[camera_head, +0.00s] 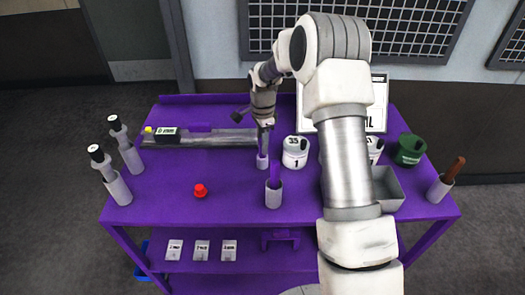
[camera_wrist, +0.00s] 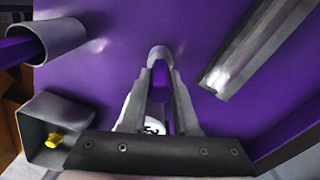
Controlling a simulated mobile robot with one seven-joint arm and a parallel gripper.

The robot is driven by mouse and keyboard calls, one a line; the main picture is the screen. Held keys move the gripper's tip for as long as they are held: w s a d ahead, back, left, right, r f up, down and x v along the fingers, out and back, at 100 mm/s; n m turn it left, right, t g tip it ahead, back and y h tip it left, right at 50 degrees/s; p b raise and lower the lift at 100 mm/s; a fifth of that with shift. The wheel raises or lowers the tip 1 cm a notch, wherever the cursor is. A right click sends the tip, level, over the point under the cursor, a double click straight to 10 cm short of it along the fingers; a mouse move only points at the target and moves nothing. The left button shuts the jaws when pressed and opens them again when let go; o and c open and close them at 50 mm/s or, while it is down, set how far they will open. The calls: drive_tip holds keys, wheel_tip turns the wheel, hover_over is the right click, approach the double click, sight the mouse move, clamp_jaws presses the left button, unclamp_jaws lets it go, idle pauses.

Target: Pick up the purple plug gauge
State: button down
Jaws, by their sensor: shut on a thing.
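My gripper (camera_head: 264,131) points down over the purple table and is shut on a slim purple plug gauge (camera_wrist: 159,74). In the wrist view the gauge shows between my two fingers (camera_wrist: 160,95), with a grey cylindrical holder (camera_wrist: 158,51) at its far end. In the head view the gauge's lower part (camera_head: 262,150) reaches down to that small grey holder (camera_head: 262,163). I cannot tell whether it is still seated inside. A second purple piece (camera_head: 275,172) stands in a larger grey cup (camera_head: 274,196) nearer the front; this cup (camera_wrist: 62,38) also shows in the wrist view.
White weights, one marked 35 (camera_head: 295,152), stand close right of my gripper. A grey rail (camera_head: 210,139) lies to the left. A red knob (camera_head: 200,191) sits front left. A grey bin (camera_head: 387,188) and a green weight (camera_head: 409,150) are at right. The left middle is clear.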

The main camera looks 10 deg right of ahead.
wheel_tip(320, 180, up, 10)
drive_tip(key=shift+r, duration=0.1)
idle(0.4)
